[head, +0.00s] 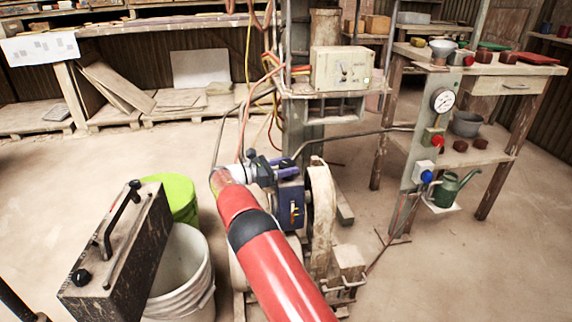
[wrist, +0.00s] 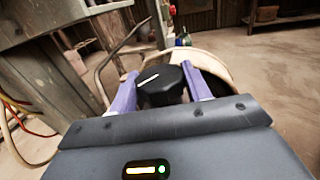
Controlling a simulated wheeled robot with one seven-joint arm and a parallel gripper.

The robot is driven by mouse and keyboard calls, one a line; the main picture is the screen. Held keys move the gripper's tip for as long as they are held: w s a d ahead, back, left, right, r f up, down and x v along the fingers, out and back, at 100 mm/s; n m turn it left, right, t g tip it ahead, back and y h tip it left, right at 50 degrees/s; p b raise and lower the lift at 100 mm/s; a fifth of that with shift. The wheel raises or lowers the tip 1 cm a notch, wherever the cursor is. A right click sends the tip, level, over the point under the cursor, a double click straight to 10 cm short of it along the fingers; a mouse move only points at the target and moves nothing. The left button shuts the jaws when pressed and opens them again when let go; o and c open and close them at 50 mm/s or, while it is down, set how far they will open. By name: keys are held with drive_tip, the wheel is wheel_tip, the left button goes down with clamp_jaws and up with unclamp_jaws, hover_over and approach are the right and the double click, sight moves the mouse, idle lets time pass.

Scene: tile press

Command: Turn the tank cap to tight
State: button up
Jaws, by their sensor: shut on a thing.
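The tank cap (wrist: 162,87) is a black, faceted knob with a white line on top, seen in the wrist view. My gripper (wrist: 160,92) has its two purple fingers on either side of the cap and is shut on it. The white line runs slantwise, rising to the right. In the head view my gripper (head: 284,163) is beyond the end of my red arm, beside the machine. The cap cannot be made out clearly there. I see no readable tight mark near it.
A dusty wheel (head: 320,205) stands close right of my gripper. A white bucket (head: 184,265) and a green bucket (head: 176,196) stand to the left. A post with cables and a control box (head: 340,69) rises behind. A gauge panel (head: 424,140) stands right, before a workbench.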

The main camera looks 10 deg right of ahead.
idle(0.3)
drive_tip(key=o, duration=1)
drive_tip(key=shift+s+a, duration=0.25)
drive_tip(key=shift+a, duration=1.05)
drive_tip(key=shift+s+a, duration=0.25)
drive_tip(key=shift+a, duration=1)
drive_tip(key=shift+s+a, duration=0.25)
drive_tip(key=shift+a, duration=1.05)
